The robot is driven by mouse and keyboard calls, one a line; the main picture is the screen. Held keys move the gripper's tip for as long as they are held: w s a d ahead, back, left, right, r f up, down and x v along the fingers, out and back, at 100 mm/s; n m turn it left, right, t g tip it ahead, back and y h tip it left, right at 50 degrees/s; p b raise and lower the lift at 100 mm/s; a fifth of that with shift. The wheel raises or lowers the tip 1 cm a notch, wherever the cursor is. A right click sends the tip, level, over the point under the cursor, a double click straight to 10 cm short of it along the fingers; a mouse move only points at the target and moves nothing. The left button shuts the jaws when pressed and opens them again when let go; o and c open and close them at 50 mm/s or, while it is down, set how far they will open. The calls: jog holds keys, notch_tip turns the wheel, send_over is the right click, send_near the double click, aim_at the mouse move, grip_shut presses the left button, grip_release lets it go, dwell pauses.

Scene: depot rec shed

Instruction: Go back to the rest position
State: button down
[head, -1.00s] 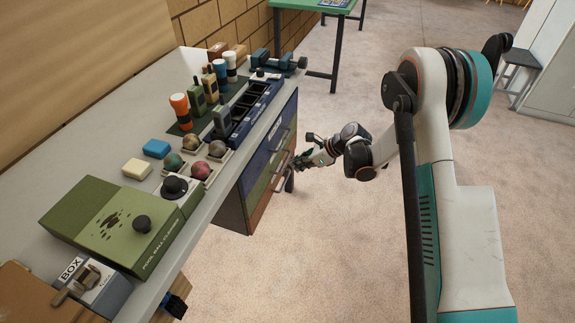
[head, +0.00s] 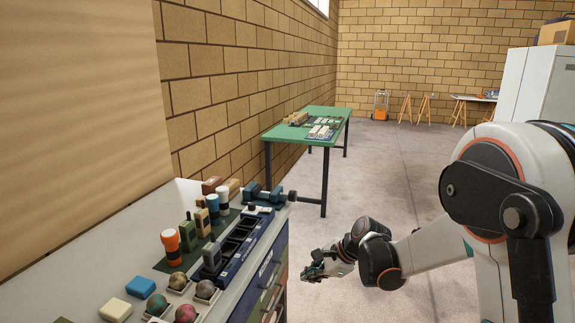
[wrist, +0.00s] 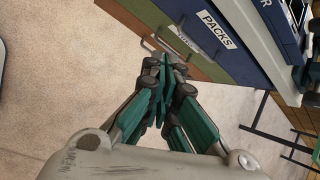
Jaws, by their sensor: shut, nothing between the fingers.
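My gripper (head: 313,271) is in front of the workbench's drawers, to the right of the bench in the head view. In the wrist view my gripper (wrist: 160,88) has its green fingers closed together with nothing between them. The drawer unit (head: 268,285) under the bench shows coloured fronts. In the wrist view the blue drawer front (wrist: 200,45) carries a label reading PACKS. A grey drawer handle (wrist: 160,47) lies just beyond the fingertips; whether they touch it I cannot tell.
The workbench (head: 40,250) holds a dark divided tray (head: 238,245), an orange-topped bottle (head: 170,246), a blue block (head: 141,287) and several balls. A green table (head: 290,130) stands behind it. The floor (head: 390,180) to the right is clear.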

jog(key=s+d+r+n+t+h, duration=0.1)
jog(key=s+d+r+n+h, duration=0.2)
jog(key=s+r, duration=0.45)
jog(key=s+d+r+n+t, duration=0.1)
jog(key=s+d+r+n, duration=0.4)
jog(key=s, duration=0.3)
jog(key=s+d+r+n+h, duration=0.1)
jog(key=s+n, duration=0.3)
jog(key=s, duration=0.4)
jog(key=s+d+r+n+t+h, duration=0.1)
jog(key=s+d+n, duration=0.3)
jog(key=s, duration=0.4)
jog(key=shift+n+h, duration=0.3)
jog(key=shift+h, duration=0.4)
